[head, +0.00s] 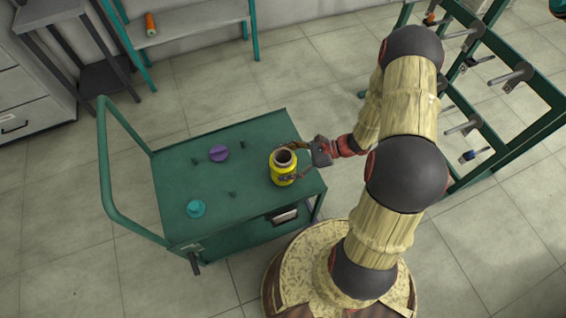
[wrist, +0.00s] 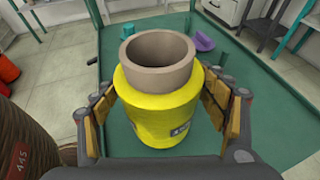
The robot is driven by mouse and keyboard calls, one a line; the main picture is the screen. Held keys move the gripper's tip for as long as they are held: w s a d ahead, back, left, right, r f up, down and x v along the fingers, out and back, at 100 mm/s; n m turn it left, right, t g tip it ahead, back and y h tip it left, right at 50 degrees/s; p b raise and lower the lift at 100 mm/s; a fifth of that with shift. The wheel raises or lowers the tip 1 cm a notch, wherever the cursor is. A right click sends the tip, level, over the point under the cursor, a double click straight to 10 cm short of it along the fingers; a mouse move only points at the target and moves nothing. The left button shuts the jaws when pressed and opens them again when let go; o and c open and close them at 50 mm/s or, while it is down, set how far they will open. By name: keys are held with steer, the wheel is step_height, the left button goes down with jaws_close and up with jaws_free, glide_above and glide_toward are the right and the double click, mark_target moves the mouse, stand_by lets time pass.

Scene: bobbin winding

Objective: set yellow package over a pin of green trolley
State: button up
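The yellow package (head: 284,175) is a yellow spool with a grey-brown hollow core, upright at the right side of the green trolley's top (head: 170,185). My gripper (head: 295,163) reaches it from the right. In the wrist view the finger pads press on both sides of the yellow package (wrist: 165,110), with its open core on top. Its underside is hidden, so I cannot tell whether it rests on the trolley or surrounds a pin.
A purple piece (head: 218,153) and a teal piece (head: 195,208) are on the trolley top. The trolley's handle (head: 104,170) rises at the left. A green rack with pegs (head: 480,90) stands at the right. A shelf with an orange cone (head: 150,25) is at the back.

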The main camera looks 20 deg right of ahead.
steer(key=o, duration=0.4)
steer(key=shift+c, duration=0.2)
steer(key=v, duration=1.2)
steer(key=shift+d+f, duration=0.1)
steer(key=shift+f, duration=0.05)
steer(key=s+f+n+g, duration=0.2)
steer(key=s+g, duration=0.1)
steer(key=s, duration=0.2)
steer(key=s+r+n+g+h, duration=0.3)
steer(key=s+r+n+h, duration=0.1)
steer(key=r+n+h, duration=0.3)
steer(key=a+r+n+t+h, duration=0.2)
steer(key=a+r+n, duration=0.1)
steer(key=r, duration=0.6)
steer(key=s+a+r+n+t+h, duration=0.1)
steer(key=a+r+n+t+h, duration=0.1)
steer(key=r, duration=0.8)
steer(key=a+r+n+t+h, duration=0.1)
steer(key=a+r+n+t, duration=0.2)
steer(key=a+r+n, duration=0.2)
step_height(320, 180, up, 4)
steer(key=shift+s+a+r+n+t+h, duration=0.15)
steer(key=shift+s+a+n+t+h, duration=0.2)
steer(key=shift+n, duration=0.85)
